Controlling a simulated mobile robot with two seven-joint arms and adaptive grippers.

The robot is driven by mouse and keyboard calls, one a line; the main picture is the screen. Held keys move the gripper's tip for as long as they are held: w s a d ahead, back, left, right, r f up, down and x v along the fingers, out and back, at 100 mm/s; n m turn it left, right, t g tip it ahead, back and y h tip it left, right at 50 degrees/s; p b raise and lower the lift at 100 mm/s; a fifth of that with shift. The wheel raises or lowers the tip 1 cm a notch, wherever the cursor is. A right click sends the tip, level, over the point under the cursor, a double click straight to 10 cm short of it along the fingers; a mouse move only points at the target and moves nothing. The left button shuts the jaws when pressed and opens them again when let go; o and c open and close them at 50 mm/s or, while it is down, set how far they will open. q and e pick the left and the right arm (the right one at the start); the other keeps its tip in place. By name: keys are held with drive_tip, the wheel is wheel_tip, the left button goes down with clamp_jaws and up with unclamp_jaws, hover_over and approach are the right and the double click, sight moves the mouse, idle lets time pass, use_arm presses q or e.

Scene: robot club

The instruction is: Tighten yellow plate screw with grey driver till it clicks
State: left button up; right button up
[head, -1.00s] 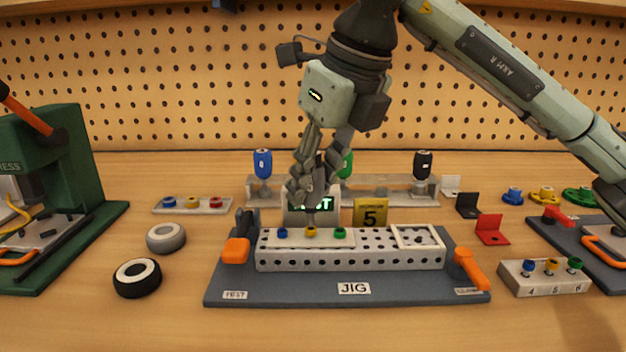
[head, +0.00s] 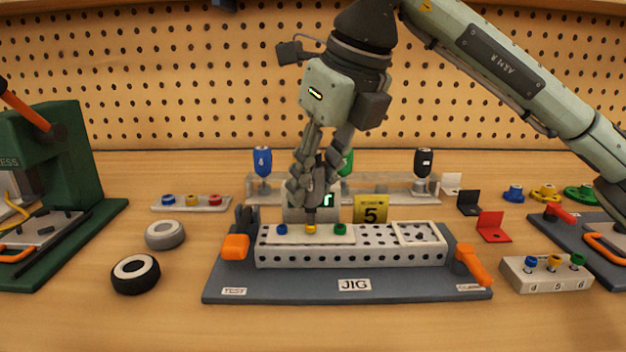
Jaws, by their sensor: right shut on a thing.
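My right gripper (head: 316,190) is above the jig, pointing down. It is shut on the grey driver (head: 311,214), whose handle is mostly hidden by the fingers. The driver's dark lower end points down at the yellow plate screw (head: 311,229), the middle one of three on the white plate (head: 262,238). The tip seems to meet the screw head, but I cannot tell whether it is seated. A blue screw (head: 282,230) and a green screw (head: 340,230) stand on either side. My left gripper is not in view.
The plate lies on a perforated bar on the JIG base (head: 320,285), with orange clamps (head: 235,246) at both ends. Two wheels (head: 136,274) lie left.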

idle(0.7)
drive_tip(key=o, duration=1.1)
